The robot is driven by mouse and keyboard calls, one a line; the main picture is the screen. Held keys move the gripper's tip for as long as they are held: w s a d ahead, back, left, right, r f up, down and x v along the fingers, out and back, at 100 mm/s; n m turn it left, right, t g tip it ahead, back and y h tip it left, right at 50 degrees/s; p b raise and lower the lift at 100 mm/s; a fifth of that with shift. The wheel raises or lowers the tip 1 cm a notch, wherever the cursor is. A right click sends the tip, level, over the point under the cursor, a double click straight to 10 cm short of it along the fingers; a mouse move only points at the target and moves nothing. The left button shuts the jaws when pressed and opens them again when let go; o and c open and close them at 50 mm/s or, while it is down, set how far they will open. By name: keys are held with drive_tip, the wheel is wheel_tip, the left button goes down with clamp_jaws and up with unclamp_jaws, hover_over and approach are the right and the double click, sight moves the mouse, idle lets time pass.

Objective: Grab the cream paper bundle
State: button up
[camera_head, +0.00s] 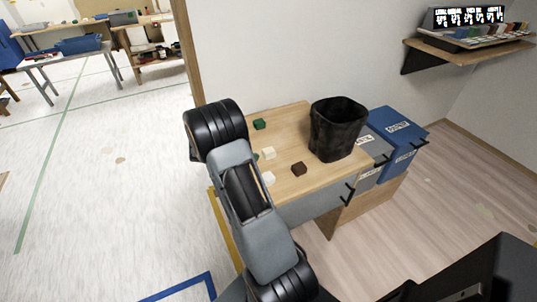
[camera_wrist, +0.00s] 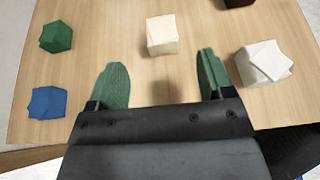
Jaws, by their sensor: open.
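The cream paper bundle (camera_wrist: 162,35) sits on the wooden tabletop, straight ahead of my gripper (camera_wrist: 161,78) in the wrist view. My gripper is open, its two green fingers spread wide and nothing between them. The bundle lies beyond the fingertips, roughly centred on the gap. In the head view the cream bundle (camera_head: 268,153) shows just right of my arm, which hides most of my gripper. A white bundle (camera_wrist: 263,63) sits close by, right of the right finger.
A green bundle (camera_wrist: 56,36) and a blue bundle (camera_wrist: 47,102) lie to the left in the wrist view. A dark brown bundle (camera_head: 299,169) and a black bin (camera_head: 338,128) stand on the table's right side. Grey and blue drawer boxes (camera_head: 398,135) adjoin it.

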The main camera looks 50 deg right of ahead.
sight(265, 151)
drive_tip(key=shift+x, duration=3.25)
drive_tip(key=shift+a+f, duration=0.1)
drive_tip(key=shift+f, duration=0.05)
drive_tip(key=shift+c, duration=0.4)
drive_tip(key=c, duration=0.9)
